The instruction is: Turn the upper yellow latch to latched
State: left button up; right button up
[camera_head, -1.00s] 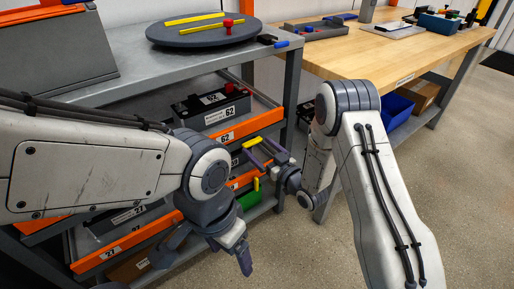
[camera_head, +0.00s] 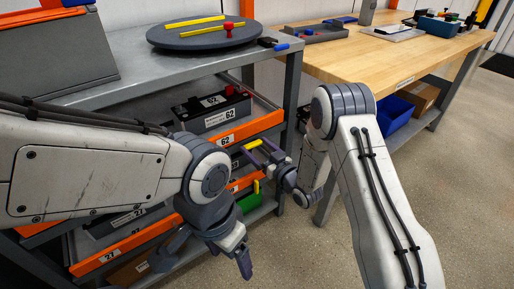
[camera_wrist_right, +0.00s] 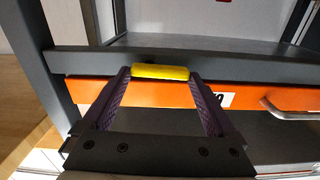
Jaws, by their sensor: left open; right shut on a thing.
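The upper yellow latch (camera_head: 252,145) is a short bar at the front edge of the orange-fronted shelf. In the right wrist view the latch (camera_wrist_right: 160,72) lies roughly level across the grey rail above the orange strip. My right gripper (camera_head: 257,150) is shut on it, with one purple finger (camera_wrist_right: 160,80) at each end of the bar. A lower yellow latch (camera_head: 256,186) stands roughly upright below, apart from the gripper. My left gripper (camera_head: 205,262) is open and empty, low in front of the lower shelf.
A black battery box marked 62 (camera_head: 212,108) sits on the upper orange-fronted shelf. A grey turntable (camera_head: 190,38) with yellow bars stands on the metal bench. A wooden bench (camera_head: 400,52) is at the right. The floor (camera_head: 470,170) on the right is clear.

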jog(key=m, duration=0.1)
jog(key=m+p, duration=0.1)
jog(key=m, duration=0.1)
jog(key=m+p, duration=0.1)
jog(key=shift+d+r+m, duration=0.15)
jog(key=shift+r+m, duration=0.15)
jog(key=m+p, duration=0.1)
jog(key=m, duration=0.3)
jog(key=shift+w+d+r+p, duration=0.15)
jog(key=shift+w+d+p, duration=0.05)
jog(key=shift+p, duration=0.2)
jog(key=m, duration=0.2)
jog(key=m+p, duration=0.1)
jog(key=m, duration=0.1)
jog(key=shift+w+d, duration=0.1)
jog(key=shift+d, duration=0.1)
jog(key=shift+w+d+m+p, duration=0.1)
jog(key=shift+m+p, duration=0.35)
jog(key=shift+m, duration=0.7)
jog(key=shift+w+d+m+p, duration=0.1)
jog(key=shift+m+p, duration=0.35)
jog(key=shift+m, duration=0.7)
jog(key=o, duration=1)
